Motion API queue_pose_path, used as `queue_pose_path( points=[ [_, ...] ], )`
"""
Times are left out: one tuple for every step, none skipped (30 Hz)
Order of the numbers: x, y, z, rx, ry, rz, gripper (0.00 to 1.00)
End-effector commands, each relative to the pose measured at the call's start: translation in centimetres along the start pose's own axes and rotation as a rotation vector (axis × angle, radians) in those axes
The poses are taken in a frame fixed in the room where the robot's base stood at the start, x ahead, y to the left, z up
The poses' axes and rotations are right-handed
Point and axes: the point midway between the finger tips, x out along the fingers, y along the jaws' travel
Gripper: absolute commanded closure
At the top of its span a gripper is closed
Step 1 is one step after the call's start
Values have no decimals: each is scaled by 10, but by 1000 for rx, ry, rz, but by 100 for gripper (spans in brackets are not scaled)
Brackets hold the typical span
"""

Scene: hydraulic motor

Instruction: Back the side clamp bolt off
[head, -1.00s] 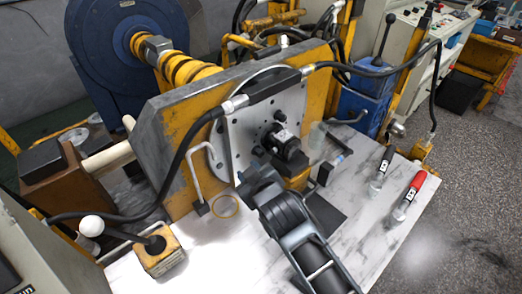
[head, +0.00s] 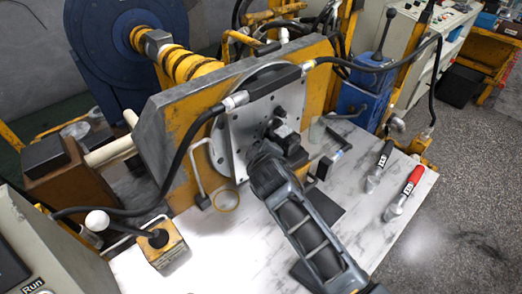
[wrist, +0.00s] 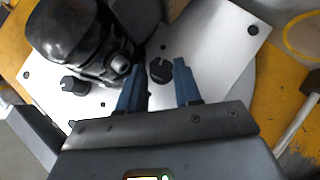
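A black motor (head: 286,137) is mounted on the grey metal plate (head: 236,130). In the wrist view, the dark motor (wrist: 75,38) fills the upper left, on the pale plate (wrist: 215,45). A black bolt head (wrist: 160,70) stands on the plate to the right of the motor. A second dark bolt head (wrist: 74,85) is at the motor's lower left. My gripper (wrist: 158,66) is open, its two blue fingers on either side of the first bolt head; visible gaps remain. In the head view my arm hides the bolt and the fingertips.
The plate sits on a thick yellow frame (head: 178,125) over a marbled table top (head: 225,255). A black hose (head: 187,145) arches beside the plate. Red-handled (head: 408,185) and black-handled (head: 382,160) tools lie at right. A yellow ring (head: 227,200) lies near the frame.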

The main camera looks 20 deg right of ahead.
Motion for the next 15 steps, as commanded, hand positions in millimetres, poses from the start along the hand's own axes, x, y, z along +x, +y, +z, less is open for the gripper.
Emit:
queue_pose_path(
  points=[
    [1,0,0,0,0,0,66],
    [2,0,0,0,0,0,66],
    [2,0,0,0,0,0,66],
    [2,0,0,0,0,0,66],
    [2,0,0,0,0,0,66],
    [2,0,0,0,0,0,66],
    [2,0,0,0,0,0,66],
    [2,0,0,0,0,0,66],
    [2,0,0,0,0,0,70],
    [2,0,0,0,0,0,73],
    [1,0,0,0,0,0,76],
    [1,0,0,0,0,0,80],
    [1,0,0,0,0,0,83],
    [1,0,0,0,0,0,86],
    [1,0,0,0,0,0,89]
  ],
)
